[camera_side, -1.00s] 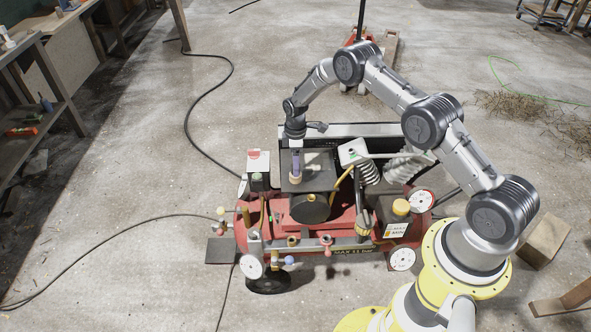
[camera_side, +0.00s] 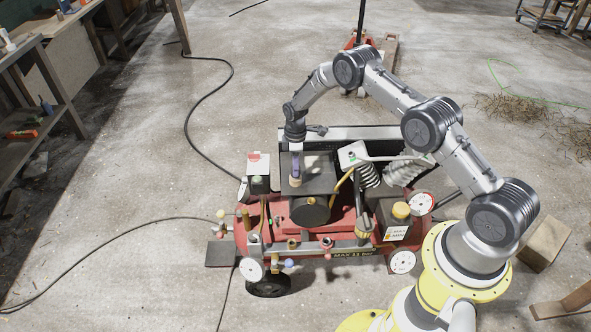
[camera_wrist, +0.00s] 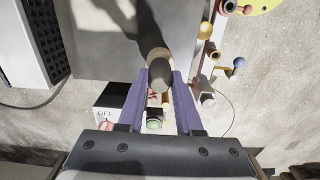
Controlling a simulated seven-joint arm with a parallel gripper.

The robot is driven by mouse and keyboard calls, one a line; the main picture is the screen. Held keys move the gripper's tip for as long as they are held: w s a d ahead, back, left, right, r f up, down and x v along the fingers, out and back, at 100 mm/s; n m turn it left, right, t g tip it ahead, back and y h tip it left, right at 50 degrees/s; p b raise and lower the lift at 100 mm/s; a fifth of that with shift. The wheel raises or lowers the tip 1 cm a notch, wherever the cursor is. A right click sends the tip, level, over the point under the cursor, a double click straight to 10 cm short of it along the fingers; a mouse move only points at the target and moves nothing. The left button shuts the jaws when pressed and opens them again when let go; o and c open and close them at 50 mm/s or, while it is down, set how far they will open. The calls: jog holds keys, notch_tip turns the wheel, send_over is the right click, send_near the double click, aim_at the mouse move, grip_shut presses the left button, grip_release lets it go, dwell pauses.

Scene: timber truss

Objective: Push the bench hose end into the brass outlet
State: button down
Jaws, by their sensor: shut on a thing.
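My gripper (camera_side: 296,167) is over the dark block on top of the red compressor (camera_side: 340,215). In the wrist view its purple fingers (camera_wrist: 160,78) are shut on a dark cylindrical piece with a tan ring (camera_wrist: 155,54). I cannot tell whether this piece is the bench hose end; no hose is seen trailing from it. A black hose (camera_side: 130,229) runs over the floor to the compressor's left side. Several brass-coloured fittings sit on the compressor's front, one on the front rail (camera_side: 292,242). I cannot tell which is the brass outlet.
A white box with a coil (camera_side: 354,153) stands right of my gripper. A small box with a red-and-white top (camera_side: 258,165) stands to its left.

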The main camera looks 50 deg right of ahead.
jog(key=shift+r, duration=0.1)
jog(key=shift+r, duration=0.25)
jog(key=r, duration=0.3)
jog(key=shift+s, duration=0.2)
jog(key=s+a+r, duration=0.2)
jog(key=s+r, duration=0.7)
jog(key=s, duration=0.4)
jog(key=shift+s+a+r, duration=0.15)
jog(key=shift+s+a, duration=0.05)
jog(key=shift+a, duration=0.1)
jog(key=c, duration=1.2)
grip_release()
grip_shut()
jog(key=shift+w, duration=0.1)
